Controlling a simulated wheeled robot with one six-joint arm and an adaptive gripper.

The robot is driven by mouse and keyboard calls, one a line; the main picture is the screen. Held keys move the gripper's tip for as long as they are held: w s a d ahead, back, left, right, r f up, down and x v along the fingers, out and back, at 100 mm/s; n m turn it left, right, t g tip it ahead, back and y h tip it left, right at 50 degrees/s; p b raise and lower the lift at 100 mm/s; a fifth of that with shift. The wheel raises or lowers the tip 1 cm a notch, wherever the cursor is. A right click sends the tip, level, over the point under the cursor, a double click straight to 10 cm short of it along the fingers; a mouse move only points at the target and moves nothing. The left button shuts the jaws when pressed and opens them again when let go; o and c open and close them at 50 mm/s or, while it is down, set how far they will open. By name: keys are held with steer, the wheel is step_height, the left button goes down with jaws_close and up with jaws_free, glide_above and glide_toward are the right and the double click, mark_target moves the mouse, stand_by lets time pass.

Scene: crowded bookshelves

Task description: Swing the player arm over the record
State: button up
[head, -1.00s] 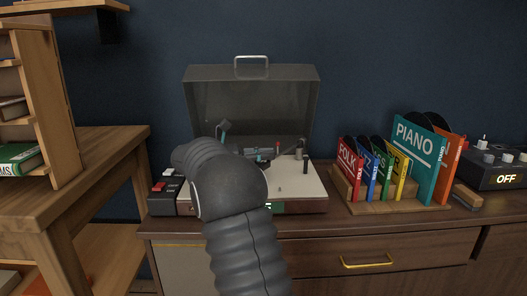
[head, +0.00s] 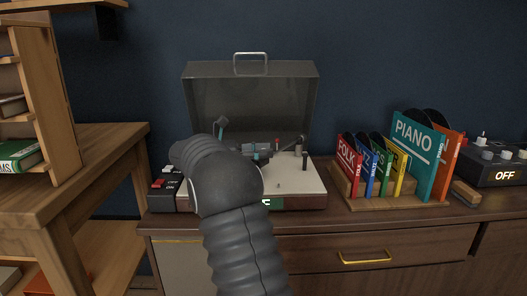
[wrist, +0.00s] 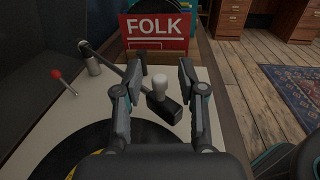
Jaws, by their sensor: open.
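The record player (head: 312,185) stands on the cabinet with its lid up. In the wrist view, the dark player arm (wrist: 123,73) runs from its pivot at the upper left to a black head with a pale knob (wrist: 161,86). My gripper (wrist: 158,82) is open, with one finger on each side of the knob; I cannot tell whether either touches it. The black record (wrist: 92,145) with a yellow label lies at the lower left, partly hidden by my gripper. The head lies to the right of the record's visible part. In the head view, my arm hides most of the deck.
A red-tipped lever (wrist: 58,76) stands on the deck left of the player arm. A rack of records with a red FOLK sleeve (head: 347,164) stands close to the right. A control box (head: 495,170) reading OFF is farther right. The raised lid (head: 250,100) stands behind.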

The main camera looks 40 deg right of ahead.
steer(key=v, duration=0.7)
steer(key=shift+w+a, duration=0.1)
steer(key=shift+a, duration=0.05)
